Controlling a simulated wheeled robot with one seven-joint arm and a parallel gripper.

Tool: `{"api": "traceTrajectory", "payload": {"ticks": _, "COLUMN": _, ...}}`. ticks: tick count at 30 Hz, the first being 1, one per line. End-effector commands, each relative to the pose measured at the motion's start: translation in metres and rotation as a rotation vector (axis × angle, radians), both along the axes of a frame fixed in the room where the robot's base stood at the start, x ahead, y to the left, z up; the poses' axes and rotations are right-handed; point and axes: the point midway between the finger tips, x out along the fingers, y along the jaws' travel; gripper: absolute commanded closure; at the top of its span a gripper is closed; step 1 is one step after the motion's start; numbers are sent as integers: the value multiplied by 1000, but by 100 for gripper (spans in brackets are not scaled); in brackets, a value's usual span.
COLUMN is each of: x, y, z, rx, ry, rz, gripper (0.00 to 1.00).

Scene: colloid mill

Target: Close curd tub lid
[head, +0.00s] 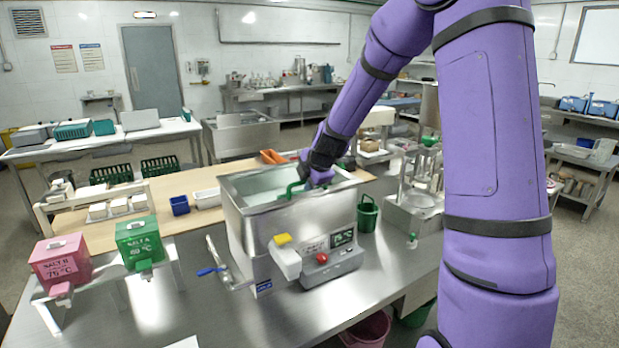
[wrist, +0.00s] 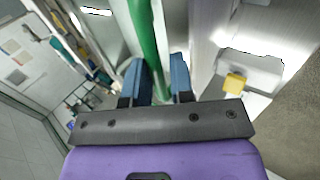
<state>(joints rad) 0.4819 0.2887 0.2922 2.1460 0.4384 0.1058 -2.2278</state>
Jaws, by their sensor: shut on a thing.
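The steel curd tub (head: 290,232) stands on the steel table in the middle of the head view. A pale surface shows within its rim; I cannot tell how much of that is lid and how much is the inside. My gripper (head: 303,186) is at the tub's top, near its right side, with the arm coming down from the upper right. It is shut on a green handle, which shows at the tub's top. In the wrist view, the green handle (wrist: 146,38) runs between the two blue fingers of my gripper (wrist: 158,78). My wrist partly hides the tub's far right rim.
A control box (head: 334,262) with a red button and a yellow-topped part (head: 284,244) sit at the tub's front. A green bucket (head: 367,213) stands right of it. Pink (head: 60,262) and green (head: 139,242) salt boxes are at left. A blue-handled valve (head: 212,271) is beside the tub.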

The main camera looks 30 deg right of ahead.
Motion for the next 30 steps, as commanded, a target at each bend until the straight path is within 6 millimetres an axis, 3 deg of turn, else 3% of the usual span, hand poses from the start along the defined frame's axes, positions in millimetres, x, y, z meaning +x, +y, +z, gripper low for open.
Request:
{"api": "traceTrajectory", "payload": {"ticks": 1, "x": -11, "y": 1, "z": -16, "rx": 11, "ry": 41, "rz": 5, "gripper": 100}}
{"api": "traceTrajectory", "payload": {"ticks": 9, "x": -11, "y": 0, "z": -16, "rx": 11, "ry": 41, "rz": 3, "gripper": 100}}
{"api": "traceTrajectory", "payload": {"ticks": 10, "x": -11, "y": 0, "z": -16, "rx": 10, "ry": 41, "rz": 2, "gripper": 70}}
{"api": "traceTrajectory", "payload": {"ticks": 12, "x": -11, "y": 0, "z": -16, "rx": 10, "ry": 40, "rz": 2, "gripper": 60}}
{"api": "traceTrajectory", "payload": {"ticks": 23, "x": -13, "y": 0, "z": -9, "rx": 9, "ry": 35, "rz": 2, "gripper": 60}}
{"api": "traceTrajectory", "payload": {"ticks": 30, "x": -31, "y": 0, "z": 18, "rx": 8, "ry": 30, "rz": 1, "gripper": 60}}
